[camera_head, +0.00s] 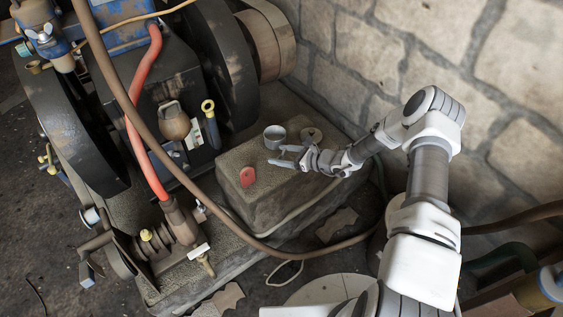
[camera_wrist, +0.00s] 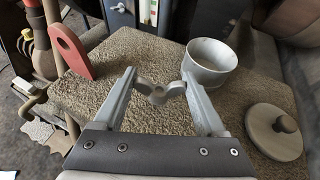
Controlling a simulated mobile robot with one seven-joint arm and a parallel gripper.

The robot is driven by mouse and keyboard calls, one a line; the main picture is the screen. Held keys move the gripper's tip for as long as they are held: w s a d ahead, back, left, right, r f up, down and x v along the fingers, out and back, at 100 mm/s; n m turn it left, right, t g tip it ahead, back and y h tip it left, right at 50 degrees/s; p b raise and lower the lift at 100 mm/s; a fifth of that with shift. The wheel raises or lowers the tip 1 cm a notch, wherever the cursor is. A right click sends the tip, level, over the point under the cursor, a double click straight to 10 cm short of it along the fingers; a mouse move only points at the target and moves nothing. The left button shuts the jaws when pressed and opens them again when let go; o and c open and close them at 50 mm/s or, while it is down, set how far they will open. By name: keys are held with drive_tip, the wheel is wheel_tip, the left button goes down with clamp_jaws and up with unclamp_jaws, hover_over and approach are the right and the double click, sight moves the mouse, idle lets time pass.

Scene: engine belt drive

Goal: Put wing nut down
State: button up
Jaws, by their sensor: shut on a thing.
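In the wrist view the wing nut (camera_wrist: 159,92) is a small grey metal piece with two wings. My gripper (camera_wrist: 160,88) is shut on it, one finger on each side. The wing nut is over the rough, carpet-like top of a block (camera_wrist: 118,58); I cannot tell whether it touches that surface. In the head view my gripper (camera_head: 285,157) is low over the block's top (camera_head: 262,190), and the wing nut is too small to make out there.
On the block stand a grey metal cup (camera_wrist: 211,62), a round lid with a knob (camera_wrist: 274,132) and a red tag-like piece (camera_wrist: 69,45). The engine (camera_head: 170,100) rises behind, with a stone wall (camera_head: 400,70) at right. A brown hose (camera_head: 190,170) passes in front.

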drive_tip(key=shift+f+b, duration=0.4)
drive_tip(key=shift+f, duration=1)
drive_tip(key=shift+f, duration=0.15)
drive_tip(key=o, duration=1.3)
